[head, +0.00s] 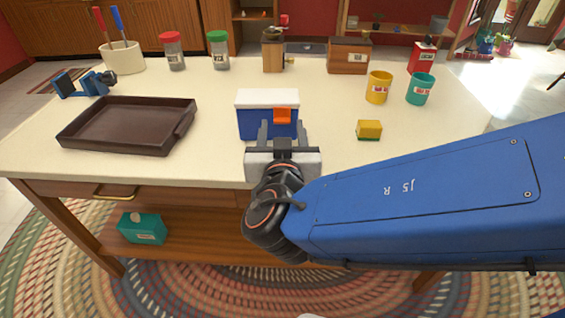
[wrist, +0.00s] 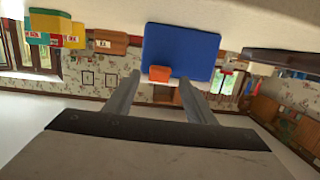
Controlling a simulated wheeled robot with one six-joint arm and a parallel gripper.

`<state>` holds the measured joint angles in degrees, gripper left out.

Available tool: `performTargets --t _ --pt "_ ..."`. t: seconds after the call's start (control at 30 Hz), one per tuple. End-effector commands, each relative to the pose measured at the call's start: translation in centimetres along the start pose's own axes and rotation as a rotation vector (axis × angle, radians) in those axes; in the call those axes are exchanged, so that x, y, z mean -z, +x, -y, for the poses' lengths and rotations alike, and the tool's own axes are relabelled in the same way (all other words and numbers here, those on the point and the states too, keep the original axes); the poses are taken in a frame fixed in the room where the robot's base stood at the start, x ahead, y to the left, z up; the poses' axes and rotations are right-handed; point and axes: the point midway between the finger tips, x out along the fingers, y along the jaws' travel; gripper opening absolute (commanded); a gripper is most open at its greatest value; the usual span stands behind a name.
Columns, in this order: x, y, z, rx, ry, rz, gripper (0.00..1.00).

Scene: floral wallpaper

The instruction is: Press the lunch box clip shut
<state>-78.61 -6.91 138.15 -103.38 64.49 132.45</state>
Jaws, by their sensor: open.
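The lunch box (head: 262,128) is blue with a white lid and stands on the cream counter. Its orange clip (head: 282,115) is on the front, near the seam under the lid. I cannot tell whether the clip is flush or sticks out. My gripper (head: 282,130) is open and empty in front of the box, its fingers pointing at it. In the wrist view, which is upside down, the blue box (wrist: 178,48) and the clip (wrist: 160,73) show beyond my open fingers (wrist: 161,88), the clip lying between their tips. Contact is not clear.
A dark baking tray (head: 130,125) lies to the left on the counter (head: 215,160). A yellow and green sponge (head: 369,129), a yellow mug (head: 378,87) and a teal mug (head: 420,88) stand right. Spice jars and boxes line the back.

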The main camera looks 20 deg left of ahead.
Motion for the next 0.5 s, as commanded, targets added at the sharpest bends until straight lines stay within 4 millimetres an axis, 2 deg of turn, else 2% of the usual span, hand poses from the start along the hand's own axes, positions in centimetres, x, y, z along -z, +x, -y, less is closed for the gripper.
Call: performTargets --t 0.5 --pt "0.0 -6.9 0.1 0.003 0.001 -0.001 0.50"
